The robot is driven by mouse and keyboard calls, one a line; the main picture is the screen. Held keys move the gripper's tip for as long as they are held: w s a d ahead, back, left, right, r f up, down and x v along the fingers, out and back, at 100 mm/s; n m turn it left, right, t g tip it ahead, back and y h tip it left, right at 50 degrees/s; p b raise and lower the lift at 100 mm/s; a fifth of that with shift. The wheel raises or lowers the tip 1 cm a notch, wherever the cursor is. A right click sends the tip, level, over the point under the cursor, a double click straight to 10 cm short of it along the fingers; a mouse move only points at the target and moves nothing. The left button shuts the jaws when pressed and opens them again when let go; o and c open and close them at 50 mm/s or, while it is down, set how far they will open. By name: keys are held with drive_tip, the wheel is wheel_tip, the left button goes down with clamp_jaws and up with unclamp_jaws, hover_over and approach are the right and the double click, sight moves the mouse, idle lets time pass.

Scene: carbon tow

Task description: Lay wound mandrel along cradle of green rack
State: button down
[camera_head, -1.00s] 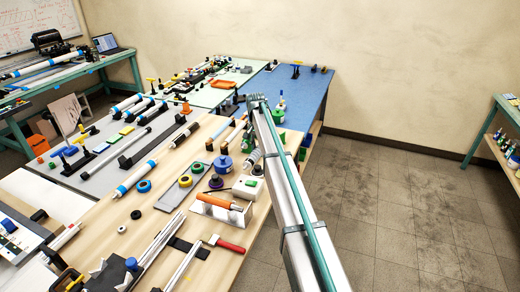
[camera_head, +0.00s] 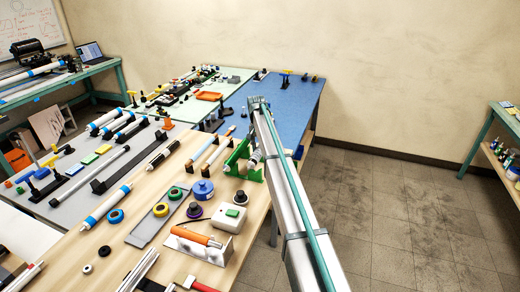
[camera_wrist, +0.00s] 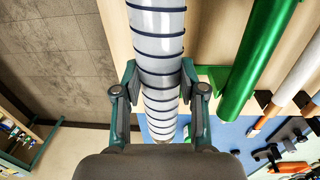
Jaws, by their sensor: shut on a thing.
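The wound mandrel (camera_wrist: 157,45) is a pale cylinder with dark spiral bands. In the wrist view my gripper (camera_wrist: 159,88) is shut on it, with one finger on each side. The green rack (camera_head: 236,157) stands at the right edge of the wooden bench in the head view. In the head view the mandrel (camera_head: 255,158) shows small beside the rack, partly hidden by my arm. Whether it touches the rack cannot be told.
Other rollers lie left of the rack. A blue table (camera_head: 284,112) adjoins behind. Open floor lies right.

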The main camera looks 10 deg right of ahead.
drive_tip(key=shift+w+f, duration=0.1)
drive_tip(key=shift+f, duration=0.05)
drive_tip(key=shift+f+b, duration=0.6)
drive_tip(key=shift+f, duration=1.1)
drive_tip(key=shift+f, duration=0.6)
drive_tip(key=c, duration=0.6)
unclamp_jaws()
drive_tip(key=r, duration=1.2)
drive_tip(key=shift+w+a, duration=0.15)
drive_tip(key=shift+a, duration=0.15)
